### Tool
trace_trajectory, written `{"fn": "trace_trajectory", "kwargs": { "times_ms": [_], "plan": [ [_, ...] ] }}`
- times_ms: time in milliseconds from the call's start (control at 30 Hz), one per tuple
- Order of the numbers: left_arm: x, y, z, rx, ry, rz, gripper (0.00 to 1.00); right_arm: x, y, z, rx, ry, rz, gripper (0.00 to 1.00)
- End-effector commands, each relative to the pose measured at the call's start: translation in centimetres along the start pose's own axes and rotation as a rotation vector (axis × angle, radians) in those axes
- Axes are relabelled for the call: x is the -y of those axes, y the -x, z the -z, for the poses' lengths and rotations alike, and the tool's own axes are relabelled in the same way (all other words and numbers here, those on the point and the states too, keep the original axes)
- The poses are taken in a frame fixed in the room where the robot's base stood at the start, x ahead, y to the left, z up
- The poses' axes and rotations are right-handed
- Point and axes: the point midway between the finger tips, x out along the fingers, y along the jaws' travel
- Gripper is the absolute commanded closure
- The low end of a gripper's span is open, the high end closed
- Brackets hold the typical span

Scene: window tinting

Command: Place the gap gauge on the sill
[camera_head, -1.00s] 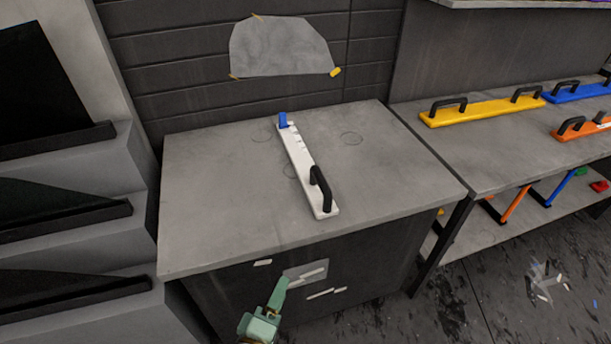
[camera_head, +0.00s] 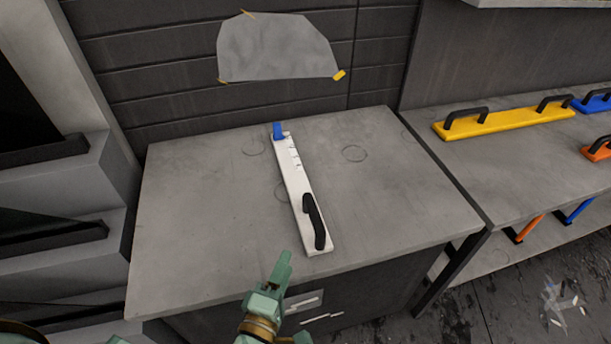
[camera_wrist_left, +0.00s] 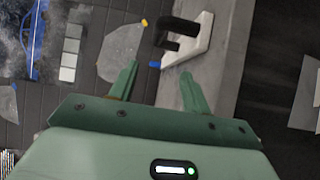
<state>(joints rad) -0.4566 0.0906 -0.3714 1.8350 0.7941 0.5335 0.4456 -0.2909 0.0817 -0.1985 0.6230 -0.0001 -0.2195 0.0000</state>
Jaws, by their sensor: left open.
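The likely gap gauge is a long white bar (camera_head: 292,184) with a black handle near its front end and a blue piece at its far end. It lies on top of a grey cabinet (camera_head: 200,230). In the left wrist view, the white bar (camera_wrist_left: 203,38) and its handle show at the upper middle, beyond the fingers. My left gripper (camera_head: 283,262) is just in front of the cabinet's front edge, near the bar's handle end and apart from it. Its fingers (camera_wrist_left: 160,88) are spread with nothing between them. I cannot tell which surface is the sill. My right gripper is not in view.
At right, a bench (camera_head: 460,165) carries a yellow bar (camera_head: 505,118) with black handles, plus blue and orange tools. Grey stepped blocks (camera_head: 95,180) with dark panels stand at left. A grey sheet (camera_head: 275,50) is taped to the wall. The cabinet top is otherwise largely clear.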

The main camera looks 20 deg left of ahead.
Motion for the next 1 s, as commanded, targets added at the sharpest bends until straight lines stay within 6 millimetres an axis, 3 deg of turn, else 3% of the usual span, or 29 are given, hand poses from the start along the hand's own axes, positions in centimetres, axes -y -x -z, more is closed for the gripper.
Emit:
{"fn": "trace_trajectory", "kwargs": {
  "times_ms": [133, 400, 633, 1000],
  "plan": [
    [-0.1, -2.2, 0.0, -0.002, 0.0, -0.003, 0.52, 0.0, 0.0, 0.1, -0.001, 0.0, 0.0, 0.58],
    [-0.1, -8.7, 0.0, -0.001, 0.002, -0.002, 0.52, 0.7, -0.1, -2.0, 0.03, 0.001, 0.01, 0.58],
    [0.0, -11.1, 0.1, -0.001, 0.0, 0.0, 0.52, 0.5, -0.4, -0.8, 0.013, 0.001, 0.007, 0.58],
    [-0.1, -16.0, 0.2, 0.0, 0.0, -0.001, 0.52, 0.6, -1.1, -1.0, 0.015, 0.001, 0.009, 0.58]
  ]
}}
